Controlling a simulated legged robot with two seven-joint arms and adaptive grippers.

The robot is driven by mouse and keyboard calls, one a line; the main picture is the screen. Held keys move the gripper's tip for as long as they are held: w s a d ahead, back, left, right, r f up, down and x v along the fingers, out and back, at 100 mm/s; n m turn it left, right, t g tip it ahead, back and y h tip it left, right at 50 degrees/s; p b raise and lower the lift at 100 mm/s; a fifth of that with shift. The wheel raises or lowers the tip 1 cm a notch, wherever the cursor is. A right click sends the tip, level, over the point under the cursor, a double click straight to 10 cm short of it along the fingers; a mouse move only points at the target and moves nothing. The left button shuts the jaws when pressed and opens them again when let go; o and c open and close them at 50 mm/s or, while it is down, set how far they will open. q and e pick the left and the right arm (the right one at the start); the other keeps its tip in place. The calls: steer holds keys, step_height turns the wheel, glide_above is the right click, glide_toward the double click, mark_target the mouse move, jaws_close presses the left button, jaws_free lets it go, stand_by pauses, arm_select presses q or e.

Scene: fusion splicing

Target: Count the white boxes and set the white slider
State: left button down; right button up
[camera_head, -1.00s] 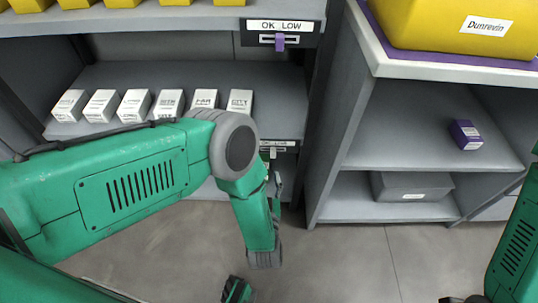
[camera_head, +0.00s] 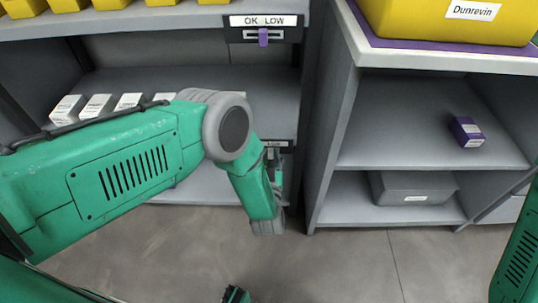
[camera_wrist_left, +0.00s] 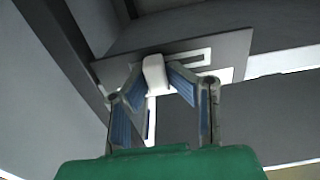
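Several small white boxes (camera_head: 97,106) stand in a row on the middle shelf at left in the head view. My left arm covers the right part of the row. The white slider's knob (camera_wrist_left: 154,74) shows in the left wrist view on a grey plate with a white-edged slot. My left gripper (camera_wrist_left: 155,70) has its blue-padded fingers on both sides of the knob, closed in against it. In the head view, my left gripper (camera_head: 276,160) is mostly hidden behind my arm, at the shelf-edge plate.
A purple slider (camera_head: 263,37) sits on the upper plate marked OK and LOW. Yellow bins line the top shelf. The right unit holds a large yellow bin (camera_head: 450,20), a purple box (camera_head: 467,132) and a grey bin (camera_head: 412,188). The floor in front is clear.

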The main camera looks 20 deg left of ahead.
arm_select(q)
steer(key=a, duration=0.1)
steer(key=a+p, duration=0.1)
steer(key=a, duration=0.1)
steer(key=shift+s+a+f, duration=0.1)
steer(key=shift+s+a, duration=0.15)
steer(key=shift+s, duration=0.15)
steer(key=c, duration=1.6)
jaws_free()
steer(key=shift+o, duration=0.6)
steer(key=shift+a+f, duration=0.1)
steer(key=shift+a, duration=0.1)
steer(key=v, duration=1.1)
steer(key=shift+s, duration=0.4)
arm_select(e)
steer(key=shift+a+r, duration=0.4)
steer(key=shift+r, duration=0.25)
